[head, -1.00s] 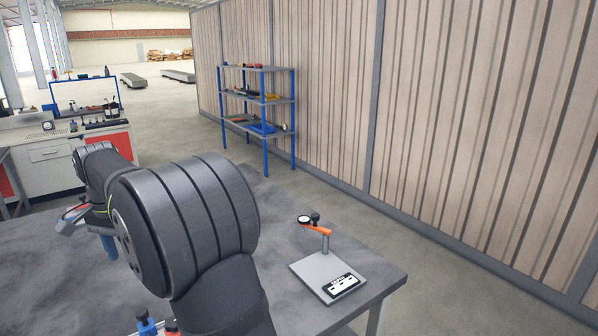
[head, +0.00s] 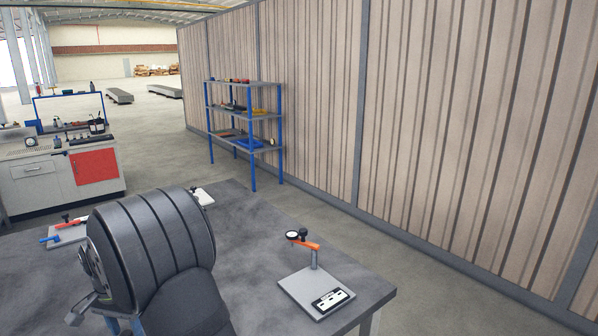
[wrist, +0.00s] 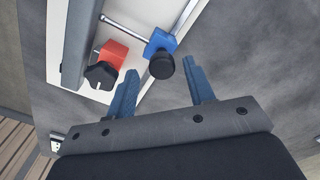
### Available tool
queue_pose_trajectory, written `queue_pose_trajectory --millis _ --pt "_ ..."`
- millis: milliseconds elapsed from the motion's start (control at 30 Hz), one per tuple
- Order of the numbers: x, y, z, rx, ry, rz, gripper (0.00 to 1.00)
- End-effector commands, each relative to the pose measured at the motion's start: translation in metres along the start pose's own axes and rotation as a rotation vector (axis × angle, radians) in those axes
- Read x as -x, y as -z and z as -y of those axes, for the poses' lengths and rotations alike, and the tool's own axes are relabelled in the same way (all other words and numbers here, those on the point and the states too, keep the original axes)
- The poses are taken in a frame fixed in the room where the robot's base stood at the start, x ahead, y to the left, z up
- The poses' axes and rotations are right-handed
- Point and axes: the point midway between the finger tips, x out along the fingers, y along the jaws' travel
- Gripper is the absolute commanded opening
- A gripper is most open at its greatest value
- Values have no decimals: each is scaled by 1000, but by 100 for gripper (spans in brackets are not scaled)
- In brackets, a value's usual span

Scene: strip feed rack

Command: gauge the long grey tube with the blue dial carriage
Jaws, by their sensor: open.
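In the wrist view my gripper (wrist: 162,86) is open, with two blue fingers apart and nothing between them. Just beyond the fingertips is a blue block (wrist: 160,42) with a black knob, which may be the blue dial carriage; no dial face shows on it. A thin metal rod (wrist: 124,27) runs to this block. A red block (wrist: 112,54) with a black knob lies to its left. A long grey bar (wrist: 82,38) lies further left on a white plate; I cannot tell whether it is the long grey tube. In the head view my arm hides much of the table's left.
A stand with an orange arm and dial (head: 314,250) stands on a grey plate at the right of the table (head: 255,240). Red (head: 72,222) and blue (head: 50,239) parts sit at the left. A shelf rack (head: 245,112) stands beyond. Table around the stand is clear.

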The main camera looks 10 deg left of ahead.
Motion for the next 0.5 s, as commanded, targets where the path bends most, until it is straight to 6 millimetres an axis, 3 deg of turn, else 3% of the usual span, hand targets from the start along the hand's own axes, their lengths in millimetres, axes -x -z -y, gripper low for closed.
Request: queue_pose_trajectory --millis 133,500 --pt "-10 0 0 0 1 0 49" --pt "-9 -2 3 0 1 -1 49"
